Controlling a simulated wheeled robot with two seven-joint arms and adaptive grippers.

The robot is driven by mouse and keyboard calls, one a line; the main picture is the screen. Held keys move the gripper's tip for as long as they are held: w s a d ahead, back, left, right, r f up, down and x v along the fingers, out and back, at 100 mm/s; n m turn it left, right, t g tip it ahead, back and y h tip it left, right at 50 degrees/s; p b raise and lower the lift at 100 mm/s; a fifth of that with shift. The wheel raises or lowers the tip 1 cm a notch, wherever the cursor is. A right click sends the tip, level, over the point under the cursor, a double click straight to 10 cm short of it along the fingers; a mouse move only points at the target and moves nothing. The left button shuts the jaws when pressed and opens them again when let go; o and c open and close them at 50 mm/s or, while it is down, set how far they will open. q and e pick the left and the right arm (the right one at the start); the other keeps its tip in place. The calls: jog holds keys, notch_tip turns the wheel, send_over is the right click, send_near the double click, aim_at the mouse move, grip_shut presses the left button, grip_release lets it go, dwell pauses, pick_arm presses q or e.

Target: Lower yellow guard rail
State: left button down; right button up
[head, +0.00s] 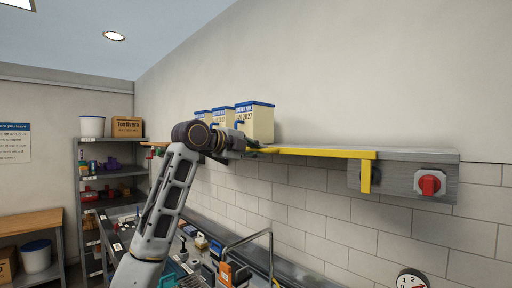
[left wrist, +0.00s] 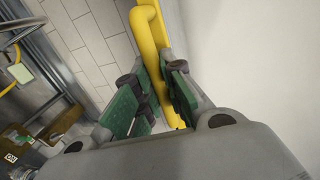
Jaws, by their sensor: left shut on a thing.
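The yellow guard rail (head: 325,153) runs level along the wall in the head view, in front of the shelf. My left gripper (head: 255,147) is at the rail's left visible part. In the left wrist view, the yellow rail (left wrist: 152,40) passes between the green-padded fingers of my left gripper (left wrist: 158,90), which are shut on it. The rail's far left part is mostly hidden behind my arm in the head view. My right gripper is not in view.
Cream boxes with blue lids (head: 255,122) stand on the shelf just behind my left gripper. A red knob (head: 429,185) sits on the plate at right. A cluttered counter with a bent metal tube (head: 247,240) lies below. A storage rack (head: 110,190) stands at left.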

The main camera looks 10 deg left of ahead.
pick_arm(q)
jog(key=shift+w+f, duration=0.1)
jog(key=shift+f, duration=0.4)
jog(key=shift+d+f, duration=0.1)
jog(key=c, duration=1.8)
grip_release()
jog(key=o, duration=0.3)
jog(key=shift+s+a, duration=0.2)
jog(key=shift+r, duration=0.2)
jog(key=shift+w+d, duration=0.1)
jog(key=v, duration=1.2)
